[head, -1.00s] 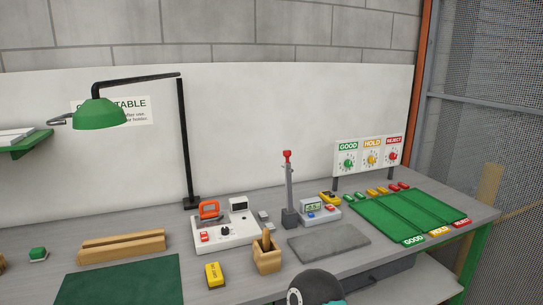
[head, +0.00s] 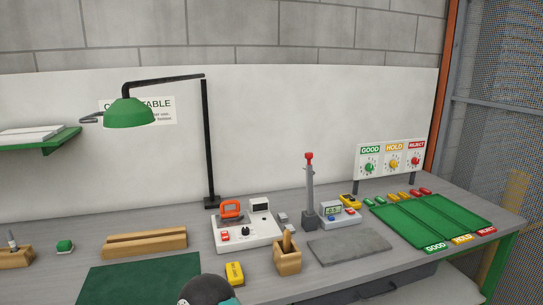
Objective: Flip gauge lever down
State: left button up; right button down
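The gauge is a small grey unit (head: 341,214) with a lit display and coloured buttons, toward the right of the bench. Beside its left side stands a tall grey lever (head: 310,185) with a red knob on top, rising from a dark block (head: 309,219). The lever points straight up. No gripper fingers show in the head view. Only a dark rounded part of my arm with a teal edge is seen at the bottom edge, well in front of the lever.
A white test box (head: 246,233) with an orange handle and a wooden holder (head: 287,258) stand left of the lever. A grey slab (head: 349,247) lies in front of the gauge. Green sorting lanes (head: 431,221) lie right. A desk lamp (head: 130,112) stands behind.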

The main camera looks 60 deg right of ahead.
aim_at(309, 155)
jog(key=z, duration=0.1)
jog(key=k, duration=1.4)
jog(key=z, duration=0.9)
jog(key=i, duration=1)
